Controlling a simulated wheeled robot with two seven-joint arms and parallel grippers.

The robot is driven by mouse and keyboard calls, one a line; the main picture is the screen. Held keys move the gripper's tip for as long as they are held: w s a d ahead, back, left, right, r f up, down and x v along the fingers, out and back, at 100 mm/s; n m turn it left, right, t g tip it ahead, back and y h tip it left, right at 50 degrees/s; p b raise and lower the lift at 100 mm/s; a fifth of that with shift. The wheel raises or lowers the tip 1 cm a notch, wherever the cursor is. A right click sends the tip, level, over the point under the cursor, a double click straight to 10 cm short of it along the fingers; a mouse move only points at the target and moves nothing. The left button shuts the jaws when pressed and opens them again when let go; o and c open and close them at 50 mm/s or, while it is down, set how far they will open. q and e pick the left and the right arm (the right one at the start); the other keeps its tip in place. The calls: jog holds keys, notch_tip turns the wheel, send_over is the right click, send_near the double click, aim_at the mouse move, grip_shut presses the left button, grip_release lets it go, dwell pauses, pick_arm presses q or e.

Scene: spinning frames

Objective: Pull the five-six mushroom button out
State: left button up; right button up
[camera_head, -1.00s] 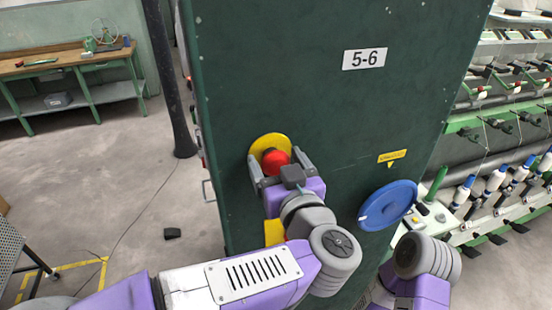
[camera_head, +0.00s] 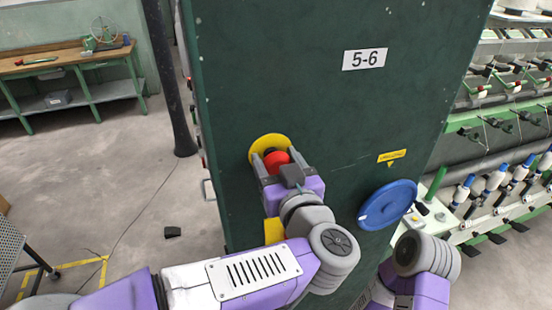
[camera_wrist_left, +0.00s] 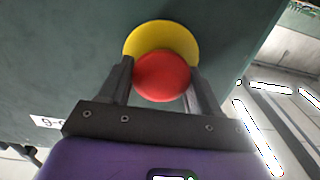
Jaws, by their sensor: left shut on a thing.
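The red mushroom button (camera_head: 277,161) sits in front of a round yellow plate (camera_head: 262,143) on the dark green cabinet face, below and left of the white 5-6 label (camera_head: 364,59). My left gripper (camera_head: 279,165) has one finger on each side of the button and is shut on it. In the left wrist view the red button (camera_wrist_left: 161,77) fills the space between the fingers, with the yellow plate (camera_wrist_left: 160,38) behind it. The button's stem is hidden. My right gripper is not in view; only part of my right arm shows at lower right.
A blue round handwheel (camera_head: 388,205) is on the cabinet right of the button, below a small yellow tag (camera_head: 392,156). Spinning machinery with bobbins (camera_head: 497,176) stands at right. A wooden workbench (camera_head: 65,62) is at far left. Open floor lies left of the cabinet.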

pick_arm(q)
jog(key=shift+s+d+p, duration=0.2)
jog(key=shift+s+p, duration=0.1)
jog(key=shift+s, duration=0.15)
jog(key=shift+f, duration=0.1)
jog(key=o, duration=1.2)
jog(key=shift+o, duration=0.8)
jog(key=shift+s, duration=0.2)
jog(key=v, duration=0.7)
jog(key=shift+s+b, duration=0.25)
jog(key=shift+b, duration=0.1)
jog(key=shift+d, duration=0.1)
